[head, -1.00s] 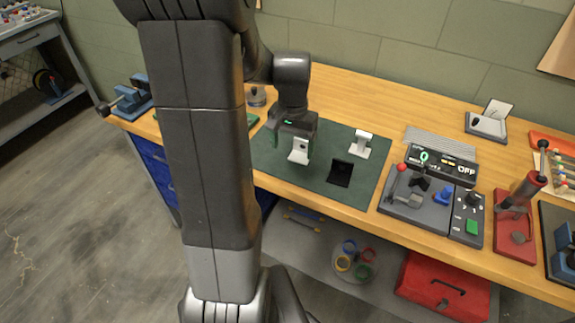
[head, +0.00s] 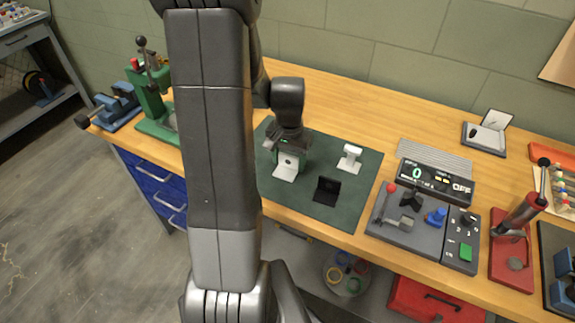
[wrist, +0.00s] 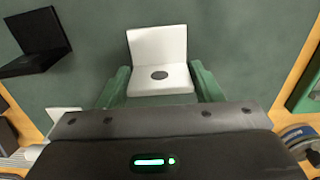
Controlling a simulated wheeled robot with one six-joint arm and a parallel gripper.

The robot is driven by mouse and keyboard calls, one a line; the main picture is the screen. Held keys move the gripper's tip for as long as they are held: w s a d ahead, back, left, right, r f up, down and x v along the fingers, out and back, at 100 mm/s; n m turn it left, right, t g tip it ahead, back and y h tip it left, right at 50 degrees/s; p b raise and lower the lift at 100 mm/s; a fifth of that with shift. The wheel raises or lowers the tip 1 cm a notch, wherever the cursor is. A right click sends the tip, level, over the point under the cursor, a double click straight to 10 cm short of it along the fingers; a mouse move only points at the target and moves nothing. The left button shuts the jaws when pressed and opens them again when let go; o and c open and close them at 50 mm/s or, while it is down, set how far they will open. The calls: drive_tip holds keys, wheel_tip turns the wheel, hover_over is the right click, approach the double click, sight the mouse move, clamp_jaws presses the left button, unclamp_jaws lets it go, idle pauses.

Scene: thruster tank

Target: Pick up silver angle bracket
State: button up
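The silver angle bracket (head: 284,172) is a pale L-shaped piece with a dark round hole, on the green mat (head: 322,210) beneath my gripper (head: 289,156). In the wrist view the bracket (wrist: 158,55) sits between the two green fingers of my gripper (wrist: 160,82). The fingers lie against its left and right sides with no clear gap, so the gripper looks shut on it. The bracket appears to be at mat level; whether any gap lies under it is hidden.
A black angle bracket (head: 327,190) and another pale bracket (head: 350,158) stand on the mat to the right. A control box with display (head: 425,215) and a red-based press (head: 512,255) stand further right. A green press (head: 155,110) and blue vise (head: 115,108) are left.

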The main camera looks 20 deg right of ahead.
drive_tip(key=c, duration=0.5)
drive_tip(key=shift+r, duration=0.15)
